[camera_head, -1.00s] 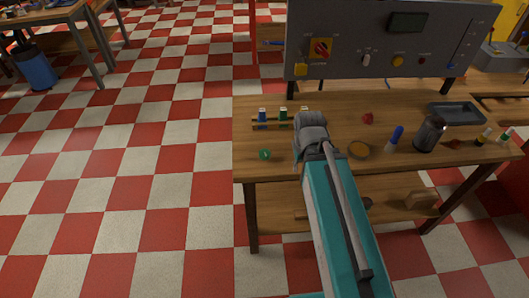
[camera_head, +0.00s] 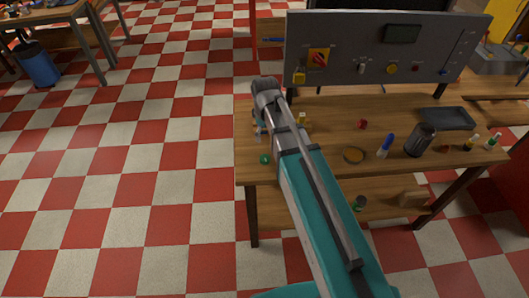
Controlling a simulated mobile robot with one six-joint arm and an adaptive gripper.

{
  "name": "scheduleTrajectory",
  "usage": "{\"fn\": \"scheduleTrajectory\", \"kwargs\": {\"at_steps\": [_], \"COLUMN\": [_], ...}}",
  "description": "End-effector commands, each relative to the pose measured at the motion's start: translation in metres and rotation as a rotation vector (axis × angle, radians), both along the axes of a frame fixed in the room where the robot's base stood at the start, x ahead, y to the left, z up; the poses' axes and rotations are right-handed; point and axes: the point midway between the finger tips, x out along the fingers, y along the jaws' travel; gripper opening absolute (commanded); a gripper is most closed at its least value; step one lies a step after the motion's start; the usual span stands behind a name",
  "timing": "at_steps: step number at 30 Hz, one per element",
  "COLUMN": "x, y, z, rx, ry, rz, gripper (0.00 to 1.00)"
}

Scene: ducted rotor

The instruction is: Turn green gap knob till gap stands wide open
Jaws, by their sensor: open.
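A small green round piece (camera_head: 264,159) lies at the front left of the wooden bench; I cannot tell whether it is the gap knob. No green knob can be made out on the grey control panel (camera_head: 350,50), and I see no gap. My teal and grey arm reaches over the bench's left part, with its grey wrist end above the back left edge, beyond the green piece. My gripper cannot be made out beyond the wrist. The arm covers most of the small rack with vials.
On the bench stand a dark cup (camera_head: 420,141), a blue-capped bottle (camera_head: 385,146), a shallow round dish (camera_head: 353,155) and a grey tray (camera_head: 447,118).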

Motion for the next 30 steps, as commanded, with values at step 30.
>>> {"fn": "scheduleTrajectory", "kwargs": {"at_steps": [30], "x": [0.001], "y": [0.001], "z": [-0.032], "rx": [0.0], "ry": [0.0], "rz": [0.011], "gripper": [0.96]}}
